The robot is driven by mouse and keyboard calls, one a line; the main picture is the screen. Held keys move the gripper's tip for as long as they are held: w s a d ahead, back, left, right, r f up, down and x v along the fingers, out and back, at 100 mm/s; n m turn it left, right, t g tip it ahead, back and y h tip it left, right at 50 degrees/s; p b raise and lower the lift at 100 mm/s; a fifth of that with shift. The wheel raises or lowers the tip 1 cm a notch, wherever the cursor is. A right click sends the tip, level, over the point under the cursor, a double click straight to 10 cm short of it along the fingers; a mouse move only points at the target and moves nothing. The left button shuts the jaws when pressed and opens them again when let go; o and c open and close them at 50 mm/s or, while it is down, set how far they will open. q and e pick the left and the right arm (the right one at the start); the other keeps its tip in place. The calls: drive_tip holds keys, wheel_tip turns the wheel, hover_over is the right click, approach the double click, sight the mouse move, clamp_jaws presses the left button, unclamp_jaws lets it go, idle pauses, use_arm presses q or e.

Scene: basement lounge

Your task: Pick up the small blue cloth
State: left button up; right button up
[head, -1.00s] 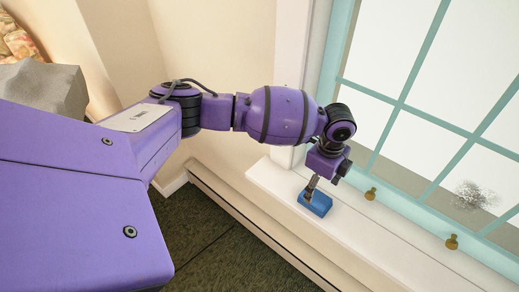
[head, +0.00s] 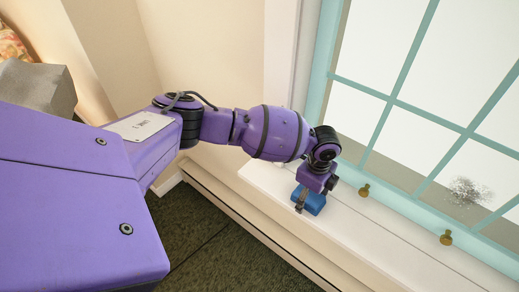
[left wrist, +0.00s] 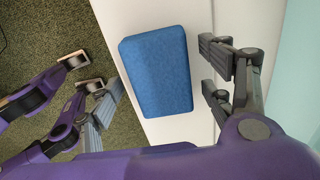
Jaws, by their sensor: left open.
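The small blue cloth (head: 316,204) is a thick, block-like blue piece lying on the white window sill. My left gripper (head: 303,204) is over it in the head view and hides part of it. In the left wrist view the cloth (left wrist: 158,72) lies between the spread fingers of my left gripper (left wrist: 158,80), with a gap on both sides. The gripper is open and holds nothing. How high the fingertips are above the sill is hard to tell. My right gripper is in neither view.
The white sill (head: 385,245) is bare to the right of the cloth. A teal-framed window (head: 398,205) stands behind, with two small brass knobs (head: 364,190) (head: 446,237) at its foot. Dark carpet (head: 205,240) lies below the sill.

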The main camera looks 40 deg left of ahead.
sight(312, 197)
use_arm(q)
drive_tip(key=shift+w+r, duration=0.1)
drive_tip(key=c, duration=1.2)
drive_tip(key=shift+r, duration=0.1)
drive_tip(key=shift+w+r, duration=0.1)
drive_tip(key=shift+r, duration=0.15)
drive_tip(key=r, duration=0.1)
drive_tip(key=d+r, duration=0.1)
drive_tip(key=r, duration=0.1)
drive_tip(key=shift+r, duration=0.3)
drive_tip(key=s+d+r, duration=0.1)
drive_tip(key=d+r, duration=0.2)
drive_tip(key=d, duration=0.1)
drive_tip(key=s+d+r, duration=0.2)
drive_tip(key=d+r, duration=0.1)
drive_tip(key=d, duration=0.1)
drive_tip(key=s+d+r+p, duration=0.1)
drive_tip(key=s+d+r, duration=0.1)
drive_tip(key=d, duration=0.2)
drive_tip(key=shift+s+r, duration=0.25)
drive_tip(key=shift+r, duration=0.15)
